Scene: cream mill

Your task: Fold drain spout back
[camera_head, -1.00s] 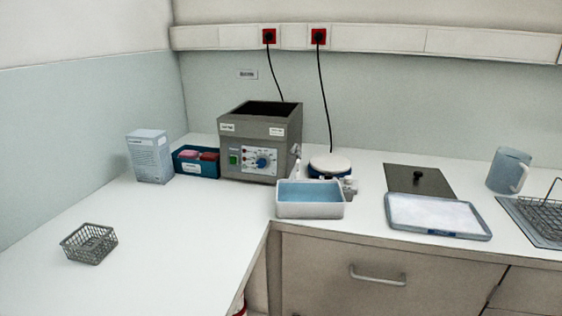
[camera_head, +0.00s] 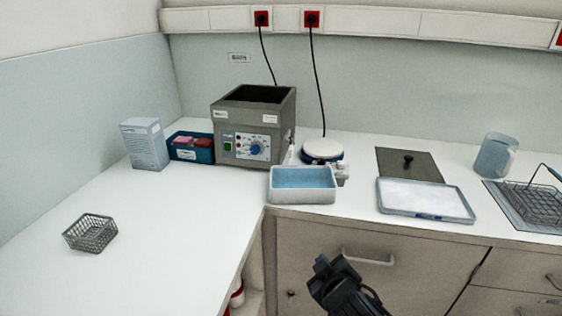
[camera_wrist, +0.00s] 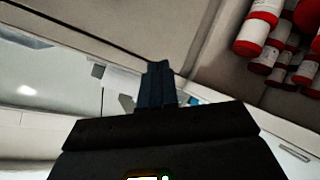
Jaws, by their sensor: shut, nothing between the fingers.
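The grey bath unit (camera_head: 253,125) stands on the counter in the back corner, with a control panel and an open top. A small light drain spout (camera_head: 291,152) shows at its right side, partly hidden behind the white tub; its exact pose is too small to tell. My gripper (camera_head: 322,266) is low in front of the drawer fronts, below the counter edge, well away from the spout. In the wrist view my gripper's fingers (camera_wrist: 158,85) are together and empty.
A white tub with blue inside (camera_head: 303,197) stands before the spout. A round white-topped device (camera_head: 323,150), a white-filled tray (camera_head: 425,212) and a wire basket (camera_head: 90,234) are on the counter. Red-capped bottles (camera_wrist: 258,32) show in the wrist view. The left counter is mostly clear.

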